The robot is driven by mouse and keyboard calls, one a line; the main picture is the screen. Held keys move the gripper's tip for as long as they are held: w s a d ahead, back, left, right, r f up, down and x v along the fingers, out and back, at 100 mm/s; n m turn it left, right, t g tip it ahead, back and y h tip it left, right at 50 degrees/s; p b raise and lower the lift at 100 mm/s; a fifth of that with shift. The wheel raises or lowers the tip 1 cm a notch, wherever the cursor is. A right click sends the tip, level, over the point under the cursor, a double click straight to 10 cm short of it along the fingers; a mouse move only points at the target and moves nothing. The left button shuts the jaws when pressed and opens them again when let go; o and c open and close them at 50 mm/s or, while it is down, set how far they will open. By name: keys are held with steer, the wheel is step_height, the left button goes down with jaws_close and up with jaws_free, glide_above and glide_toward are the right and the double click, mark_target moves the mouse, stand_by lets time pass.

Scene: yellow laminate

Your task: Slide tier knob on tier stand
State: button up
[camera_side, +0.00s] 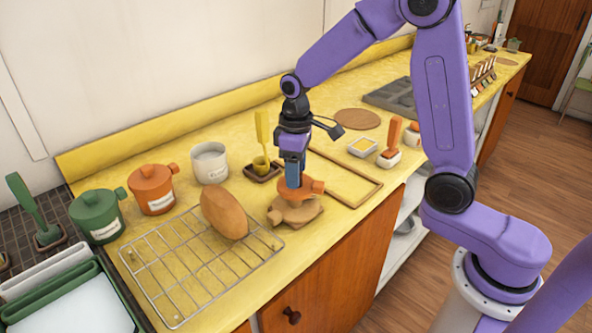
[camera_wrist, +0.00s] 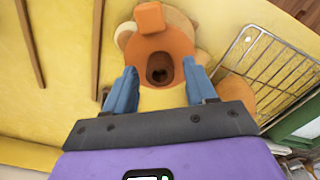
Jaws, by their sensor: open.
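The orange tier knob (camera_side: 305,188), a round piece with a side tab, lies over the pale wooden tier stand (camera_side: 294,213). In the wrist view the knob (camera_wrist: 178,48) covers most of the stand (camera_wrist: 122,38), whose pale edge shows around it. A dark round opening with something brown inside shows at the knob's middle; I cannot tell how far the stand's post reaches into it. My gripper (camera_side: 293,180) points straight down over the knob. In the wrist view its blue fingers (camera_wrist: 160,72) are apart, one on each side of the knob's near part, and whether they touch it is unclear.
A wire rack (camera_side: 195,265) with a brown loaf-like object (camera_side: 224,212) stands close at left. A wooden frame (camera_side: 350,180) lies at right. A small dark tray with a yellow-handled tool (camera_side: 262,140) is behind. Pots and a white canister (camera_side: 209,163) stand back left.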

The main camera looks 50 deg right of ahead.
steer(key=shift+r, duration=3.3)
steer(key=shift+s+a, duration=0.15)
steer(key=shift+s, duration=0.1)
steer(key=s+d+f+n, duration=0.2)
steer(key=s+n, duration=0.4)
steer(key=s, duration=2.1)
steer(key=shift+n, duration=0.3)
steer(key=shift+f, duration=0.1)
